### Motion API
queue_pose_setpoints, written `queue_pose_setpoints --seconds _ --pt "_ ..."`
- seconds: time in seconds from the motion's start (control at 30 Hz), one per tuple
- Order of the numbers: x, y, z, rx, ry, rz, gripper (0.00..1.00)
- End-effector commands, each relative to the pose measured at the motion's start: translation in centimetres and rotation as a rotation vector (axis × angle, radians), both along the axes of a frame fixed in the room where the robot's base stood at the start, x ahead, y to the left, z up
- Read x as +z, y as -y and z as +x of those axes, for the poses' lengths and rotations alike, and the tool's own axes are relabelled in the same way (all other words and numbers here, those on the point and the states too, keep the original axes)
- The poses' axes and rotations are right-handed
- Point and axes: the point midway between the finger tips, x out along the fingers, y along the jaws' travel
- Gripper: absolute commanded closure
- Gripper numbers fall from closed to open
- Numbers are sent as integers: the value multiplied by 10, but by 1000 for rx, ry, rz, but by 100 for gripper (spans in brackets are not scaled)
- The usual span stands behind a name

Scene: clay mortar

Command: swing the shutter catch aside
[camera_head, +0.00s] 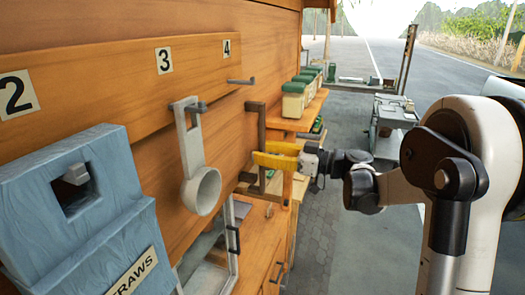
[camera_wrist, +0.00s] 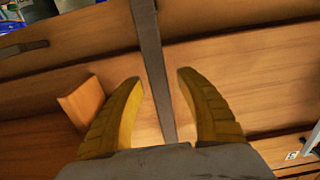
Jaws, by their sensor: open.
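My gripper (camera_head: 260,154) has two yellow fingers, spread apart at the wooden wall below the number 4. A dark metal bar (camera_head: 262,118) with bent ends stands upright on the wall there; it looks like the shutter catch, but I cannot be sure. In the wrist view the dark bar (camera_wrist: 152,45) runs between the open fingers (camera_wrist: 159,77), with a gap on either side. I see no clear contact with either finger. The fingers hide part of the bar in the head view.
A grey ladle-like holder (camera_head: 203,190) hangs from a peg under the number 3. A bare peg (camera_head: 241,81) sticks out under the number 4. A blue box (camera_head: 100,235) is at the left. Green-and-cream boxes (camera_head: 295,98) stand on a shelf behind my gripper.

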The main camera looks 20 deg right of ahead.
Motion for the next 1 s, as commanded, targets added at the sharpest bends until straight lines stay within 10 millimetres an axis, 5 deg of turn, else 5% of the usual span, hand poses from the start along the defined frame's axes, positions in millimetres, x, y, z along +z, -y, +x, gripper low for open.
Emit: queue_pose_setpoints --seconds 0.23,0.4,0.73,1.0 --pt "0 -1 1 0 0 0 57" --pt "0 -1 1 0 0 0 100" --pt "0 -2 -1 0 -14 10 100" --pt "4 -23 -31 1 -251 184 100"
